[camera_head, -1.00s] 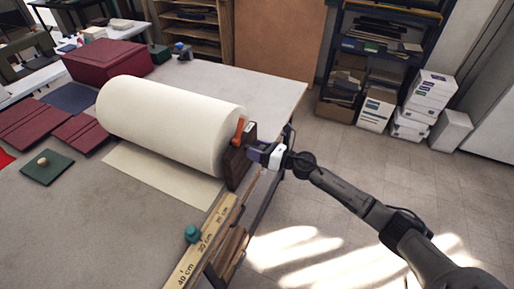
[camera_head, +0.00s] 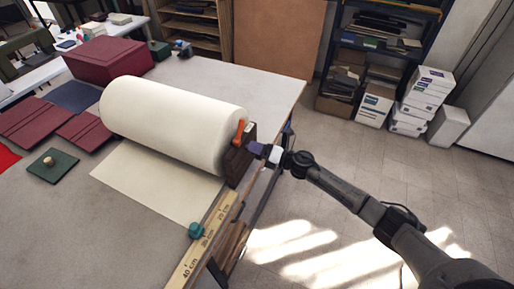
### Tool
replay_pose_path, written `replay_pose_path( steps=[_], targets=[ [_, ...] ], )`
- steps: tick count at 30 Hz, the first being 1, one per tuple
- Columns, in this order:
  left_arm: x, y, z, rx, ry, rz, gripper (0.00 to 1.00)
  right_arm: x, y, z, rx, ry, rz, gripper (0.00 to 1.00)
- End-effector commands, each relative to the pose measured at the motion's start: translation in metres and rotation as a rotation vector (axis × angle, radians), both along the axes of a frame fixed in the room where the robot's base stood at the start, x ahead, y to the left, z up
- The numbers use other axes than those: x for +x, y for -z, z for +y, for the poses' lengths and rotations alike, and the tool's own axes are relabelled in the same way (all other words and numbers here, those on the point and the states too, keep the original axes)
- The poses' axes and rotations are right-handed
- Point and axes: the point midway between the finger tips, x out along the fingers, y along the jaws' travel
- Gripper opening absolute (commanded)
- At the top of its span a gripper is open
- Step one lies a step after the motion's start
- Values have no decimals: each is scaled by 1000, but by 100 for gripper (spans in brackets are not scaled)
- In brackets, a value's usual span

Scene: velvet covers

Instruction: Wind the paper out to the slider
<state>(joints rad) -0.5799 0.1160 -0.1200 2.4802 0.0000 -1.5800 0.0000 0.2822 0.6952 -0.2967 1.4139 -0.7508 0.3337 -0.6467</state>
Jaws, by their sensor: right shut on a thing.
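A large cream paper roll (camera_head: 172,118) lies across the table in a dark wooden end bracket (camera_head: 237,160). A flat paper sheet (camera_head: 155,185) runs out from under it toward the front. The sheet's right front corner is close to the teal slider (camera_head: 196,230), which sits on a wooden ruler (camera_head: 207,240) along the table's right edge. An orange lever (camera_head: 239,132) stands at the bracket. My right gripper (camera_head: 259,150) is shut at the bracket's outer side on the crank handle, which is mostly hidden by the fingers. My left gripper is out of view.
Left of the roll are a dark red box (camera_head: 107,60), dark red covers (camera_head: 32,122) and a green board (camera_head: 50,166) with a knob. The tabletop (camera_head: 100,240) in front of the sheet is clear. Shelves and boxes stand beyond.

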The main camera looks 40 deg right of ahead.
Motion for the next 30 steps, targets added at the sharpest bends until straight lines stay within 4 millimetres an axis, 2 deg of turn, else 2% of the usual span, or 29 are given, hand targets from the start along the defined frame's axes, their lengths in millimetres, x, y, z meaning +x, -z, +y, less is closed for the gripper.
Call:
replay_pose_path(
  steps=[17,18,25,30],
  targets=[
    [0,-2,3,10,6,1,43,0,0,0,27,-1,12,16],
    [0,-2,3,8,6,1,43,0,0,0,27,-1,12,60],
    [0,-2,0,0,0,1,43,0,0,0,26,-1,12,82],
    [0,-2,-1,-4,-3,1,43,0,0,0,26,0,13,83]
  ],
)
